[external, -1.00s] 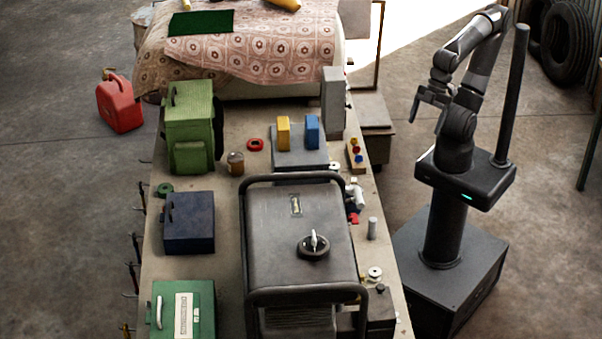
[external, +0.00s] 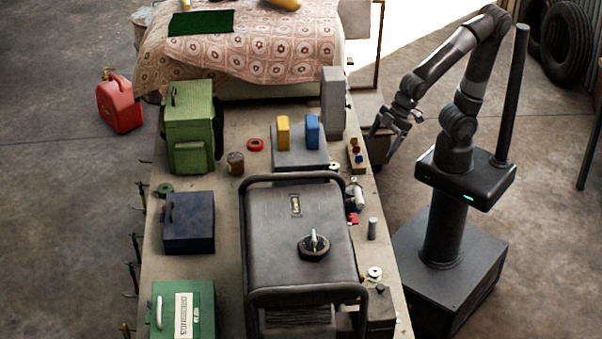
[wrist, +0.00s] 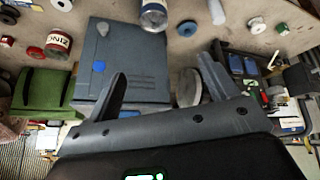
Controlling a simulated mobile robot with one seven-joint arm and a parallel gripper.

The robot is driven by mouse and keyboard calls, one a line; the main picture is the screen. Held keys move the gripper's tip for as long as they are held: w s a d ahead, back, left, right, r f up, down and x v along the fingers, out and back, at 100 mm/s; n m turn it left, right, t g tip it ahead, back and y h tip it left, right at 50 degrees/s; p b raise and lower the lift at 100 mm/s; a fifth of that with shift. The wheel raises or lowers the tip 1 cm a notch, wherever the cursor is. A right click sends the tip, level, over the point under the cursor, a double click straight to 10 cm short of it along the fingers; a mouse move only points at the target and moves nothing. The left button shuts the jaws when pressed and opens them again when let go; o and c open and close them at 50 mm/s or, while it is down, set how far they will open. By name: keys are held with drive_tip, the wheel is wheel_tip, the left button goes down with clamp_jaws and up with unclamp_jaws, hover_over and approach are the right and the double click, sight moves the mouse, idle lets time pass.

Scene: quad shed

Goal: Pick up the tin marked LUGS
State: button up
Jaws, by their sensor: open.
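I cannot make out the word LUGS on anything. In the wrist view a red tin (wrist: 58,43) has a white label that seems to read ZINC. A second, pale tin or jar (wrist: 153,14) stands at the top edge, partly cut off, its label unreadable. In the external view a small brown tin (external: 236,163) stands on the bench right of the green box, with no readable label. My gripper (external: 383,140) is open and empty, just off the bench's right edge.
The workbench (external: 220,295) is crowded. A large grey machine with a tubular frame (external: 290,225) fills its near middle. A green box (external: 190,125), a navy box (external: 189,222) and a tall grey block (external: 333,105) also stand there. The floor right of the bench is partly clear.

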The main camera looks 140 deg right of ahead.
drive_tip(key=w+d+f+n+y, duration=0.1)
drive_tip(key=d+f, duration=0.1)
drive_tip(key=f, duration=0.4)
drive_tip(key=w+d+f+n+t+y, duration=0.1)
drive_tip(key=d+f, duration=0.1)
drive_tip(key=f, duration=0.4)
drive_tip(key=shift+w+d+n, duration=0.2)
drive_tip(key=shift+d+n, duration=0.05)
drive_tip(key=shift+n, duration=0.05)
drive_tip(key=shift+f, duration=0.1)
approach(348, 209)
drive_tip(key=shift+w+f, duration=0.1)
drive_tip(key=shift+f, duration=0.6)
idle(0.7)
drive_tip(key=shift+w+d+f, duration=0.1)
drive_tip(key=shift+x, duration=2.5)
drive_tip(key=shift+w, duration=0.1)
drive_tip(key=shift+c, duration=0.3)
drive_tip(key=c, duration=1.2)
